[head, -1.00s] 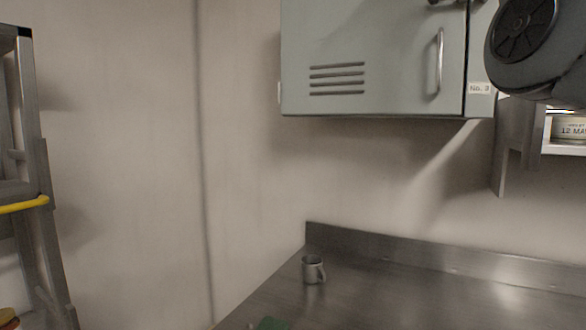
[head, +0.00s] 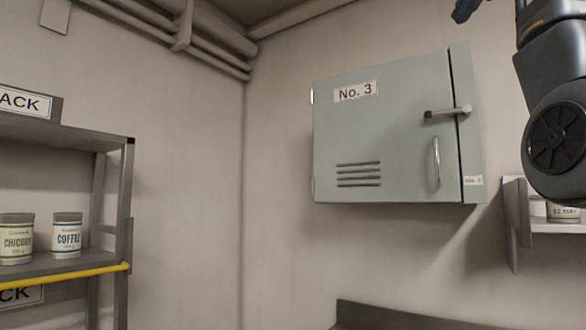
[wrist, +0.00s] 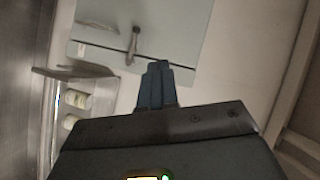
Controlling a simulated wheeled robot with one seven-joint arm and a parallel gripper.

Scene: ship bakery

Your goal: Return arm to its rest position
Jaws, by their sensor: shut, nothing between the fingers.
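My gripper (wrist: 157,72) shows in the wrist view with its blue-grey fingers together and nothing between them. Behind it in that view are the grey-green cabinet (wrist: 185,30) and its latch. In the head view, only a small dark blue part of my gripper (head: 464,10) shows at the top edge, above and right of the cabinet. My arm comes down the right edge of the head view, bent, with a round black joint cover low on it. The cabinet (head: 385,140), labelled "No. 3", hangs on the wall with its door closed. The gripper appears clear of it.
A shelf rack (head: 65,268) with a coffee tin (head: 67,235) and a chicory tin (head: 16,238) stands left. A wall shelf (head: 555,228) with tins is right, partly behind my arm. Pipes (head: 190,35) run near the ceiling. A metal counter's backsplash (head: 380,316) shows below.

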